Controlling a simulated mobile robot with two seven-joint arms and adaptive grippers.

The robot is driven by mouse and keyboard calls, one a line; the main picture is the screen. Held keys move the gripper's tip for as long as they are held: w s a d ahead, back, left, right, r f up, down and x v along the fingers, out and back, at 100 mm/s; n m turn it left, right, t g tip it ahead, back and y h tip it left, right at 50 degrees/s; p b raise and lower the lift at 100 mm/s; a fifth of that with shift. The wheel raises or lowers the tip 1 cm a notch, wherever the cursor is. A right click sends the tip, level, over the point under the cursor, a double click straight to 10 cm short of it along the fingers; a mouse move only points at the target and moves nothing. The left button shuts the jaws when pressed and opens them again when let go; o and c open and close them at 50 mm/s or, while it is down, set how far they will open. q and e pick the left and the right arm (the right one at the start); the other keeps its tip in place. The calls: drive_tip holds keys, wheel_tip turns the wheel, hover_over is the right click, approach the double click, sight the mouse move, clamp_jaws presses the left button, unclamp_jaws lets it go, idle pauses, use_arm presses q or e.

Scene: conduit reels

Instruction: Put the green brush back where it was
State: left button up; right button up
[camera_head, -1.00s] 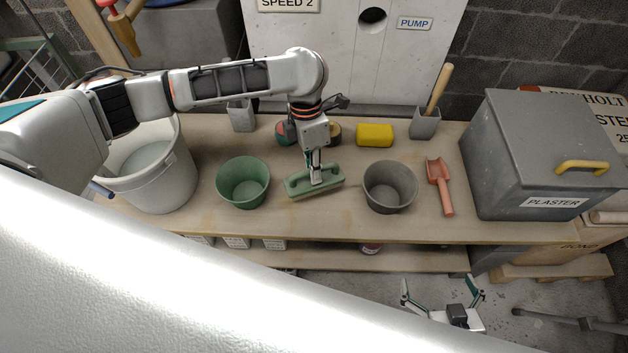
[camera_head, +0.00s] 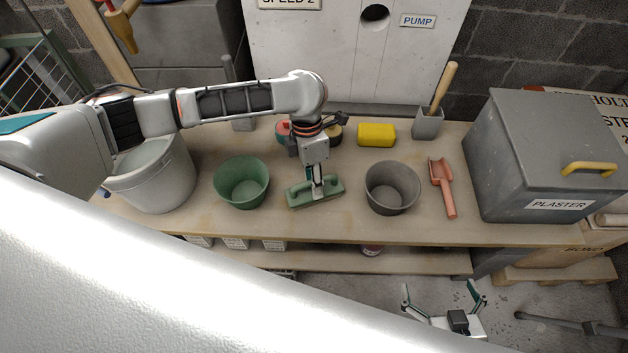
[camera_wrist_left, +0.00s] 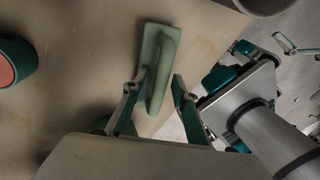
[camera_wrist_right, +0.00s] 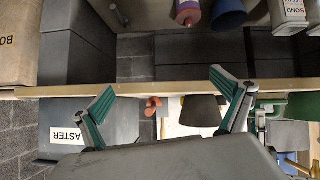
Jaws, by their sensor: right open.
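The green brush (camera_head: 302,197), a flat block with a bar handle, appears to lie on the workbench between a green bucket (camera_head: 242,182) and a grey bucket (camera_head: 392,187). My left gripper (camera_head: 317,188) points down at it from above. In the left wrist view the brush (camera_wrist_left: 160,60) shows between the left fingers (camera_wrist_left: 155,88), which stand apart with gaps beside the handle. My right gripper (camera_head: 443,293) is open and empty in front of the bench, below its edge. The right wrist view shows its spread fingers (camera_wrist_right: 163,88).
A red scoop (camera_head: 442,187), a yellow sponge (camera_head: 377,135), a grey holder (camera_head: 428,123) with a wooden handle and a grey plaster box (camera_head: 530,150) are on the bench. A large white bucket (camera_head: 155,180) stands at left. Round tins sit behind the left gripper.

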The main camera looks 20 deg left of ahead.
drive_tip(key=shift+s+f, duration=0.15)
use_arm(q)
drive_tip(key=p+v, duration=0.2)
drive_tip(key=v, duration=1)
drive_tip(key=shift+r, duration=0.2)
use_arm(e)
drive_tip(key=shift+s+a+r, duration=0.25)
drive_tip(key=shift+a+r, duration=0.1)
drive_tip(key=shift+r, duration=0.35)
drive_tip(key=shift+w+r, duration=0.2)
drive_tip(key=shift+d, duration=0.1)
